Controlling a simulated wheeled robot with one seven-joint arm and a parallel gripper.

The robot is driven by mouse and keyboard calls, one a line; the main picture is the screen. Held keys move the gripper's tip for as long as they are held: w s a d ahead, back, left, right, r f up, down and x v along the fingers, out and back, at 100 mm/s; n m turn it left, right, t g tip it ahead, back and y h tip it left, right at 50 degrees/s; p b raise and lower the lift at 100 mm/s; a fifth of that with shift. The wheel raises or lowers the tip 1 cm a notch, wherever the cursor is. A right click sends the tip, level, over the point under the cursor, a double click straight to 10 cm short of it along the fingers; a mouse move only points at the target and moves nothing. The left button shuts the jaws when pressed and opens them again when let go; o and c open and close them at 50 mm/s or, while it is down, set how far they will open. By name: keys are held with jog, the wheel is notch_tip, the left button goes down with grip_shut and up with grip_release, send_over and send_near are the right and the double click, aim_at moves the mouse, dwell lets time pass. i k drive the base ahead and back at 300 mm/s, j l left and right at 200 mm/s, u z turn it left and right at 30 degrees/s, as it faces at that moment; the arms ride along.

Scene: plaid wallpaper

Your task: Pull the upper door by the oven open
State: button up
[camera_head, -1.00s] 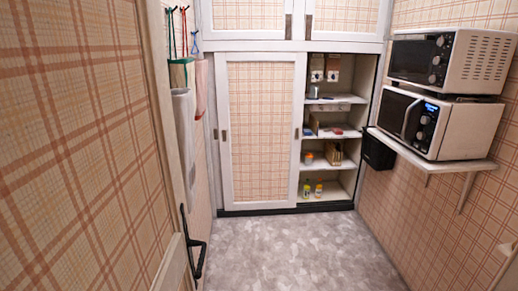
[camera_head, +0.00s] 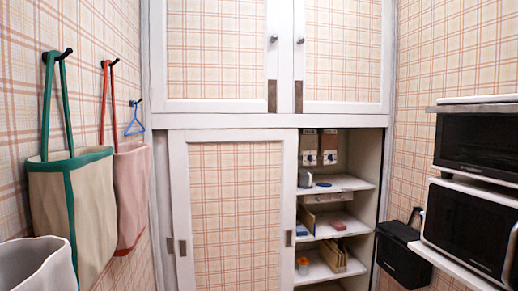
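The upper cupboard has two shut doors with plaid panels in white frames. The right upper door (camera_head: 343,52) is the one nearer the ovens. It has a small dark knob (camera_head: 300,41) on its left edge and a brown plate (camera_head: 298,96) below that. The left upper door (camera_head: 217,52) has a matching knob (camera_head: 274,39) on its right edge. An upper oven (camera_head: 478,143) and a lower oven (camera_head: 465,225) are stacked at the right wall, partly cut off by the frame. My gripper is not in view.
Below, a plaid sliding door (camera_head: 236,210) covers the left part of the lower cupboard; open shelves (camera_head: 335,183) with small items show on the right. A black bin (camera_head: 403,255) hangs by the ovens. A green-trimmed bag (camera_head: 75,205) and a pink bag (camera_head: 131,190) hang on the left wall.

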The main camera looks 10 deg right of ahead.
aim_at(342, 50)
jog(key=i, duration=1.85)
